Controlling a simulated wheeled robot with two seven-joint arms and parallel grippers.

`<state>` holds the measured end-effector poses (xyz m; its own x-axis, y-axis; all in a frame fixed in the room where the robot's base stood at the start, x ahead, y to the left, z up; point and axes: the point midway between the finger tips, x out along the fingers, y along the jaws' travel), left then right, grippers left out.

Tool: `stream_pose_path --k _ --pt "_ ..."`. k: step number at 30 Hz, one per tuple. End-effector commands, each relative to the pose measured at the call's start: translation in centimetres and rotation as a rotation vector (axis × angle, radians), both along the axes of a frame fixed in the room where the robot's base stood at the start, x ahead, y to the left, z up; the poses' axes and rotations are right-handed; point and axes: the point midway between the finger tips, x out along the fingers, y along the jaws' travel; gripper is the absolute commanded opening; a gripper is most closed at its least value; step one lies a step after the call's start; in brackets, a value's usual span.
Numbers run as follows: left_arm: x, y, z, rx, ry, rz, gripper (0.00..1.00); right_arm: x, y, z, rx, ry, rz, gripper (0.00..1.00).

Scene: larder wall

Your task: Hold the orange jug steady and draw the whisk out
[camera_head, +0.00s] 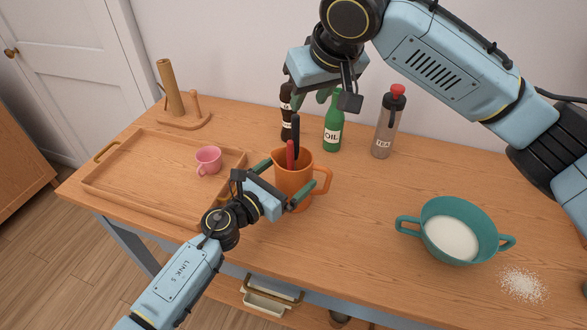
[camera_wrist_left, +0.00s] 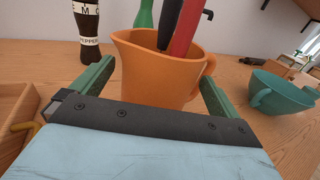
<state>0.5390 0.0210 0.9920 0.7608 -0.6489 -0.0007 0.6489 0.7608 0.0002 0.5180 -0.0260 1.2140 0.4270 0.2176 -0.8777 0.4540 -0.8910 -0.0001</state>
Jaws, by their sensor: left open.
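The orange jug (camera_head: 292,181) stands upright on the wooden table. In the left wrist view the jug (camera_wrist_left: 160,75) sits between the two fingers. A red handle (camera_head: 290,156) and a black handle (camera_head: 296,130) stick up out of it. Their lower ends are hidden inside the jug, so I cannot tell which belongs to the whisk. My left gripper (camera_head: 280,182) is open, with one finger on each side of the jug; contact is not clear. My right gripper (camera_head: 317,97) hangs above and behind the jug, its fingers apart and seemingly empty.
A dark pepper bottle (camera_head: 286,112), green oil bottle (camera_head: 333,124) and grey bottle with a red top (camera_head: 386,128) stand behind the jug. A wooden tray (camera_head: 130,192) with a pink cup (camera_head: 208,160) is left. A teal bowl (camera_head: 461,210) and spilt white grains (camera_head: 523,284) are right.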

Motion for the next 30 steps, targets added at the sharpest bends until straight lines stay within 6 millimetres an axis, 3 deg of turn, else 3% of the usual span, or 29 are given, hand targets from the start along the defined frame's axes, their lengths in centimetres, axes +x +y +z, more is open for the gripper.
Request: stream_pose_path --k 6,18,30 --pt "1.8 -1.5 0.0 -0.001 0.0 0.001 1.0 0.0 0.0 0.0 0.0 0.0 0.0 0.36" --pt "2.2 -1.8 0.0 0.0 0.0 0.0 1.0 0.0 0.0 0.0 0.0 0.0 0.0 0.36" --pt "2.2 -1.8 0.0 0.001 0.001 0.0 0.52 0.0 0.0 0.0 0.0 0.0 0.0 0.39"
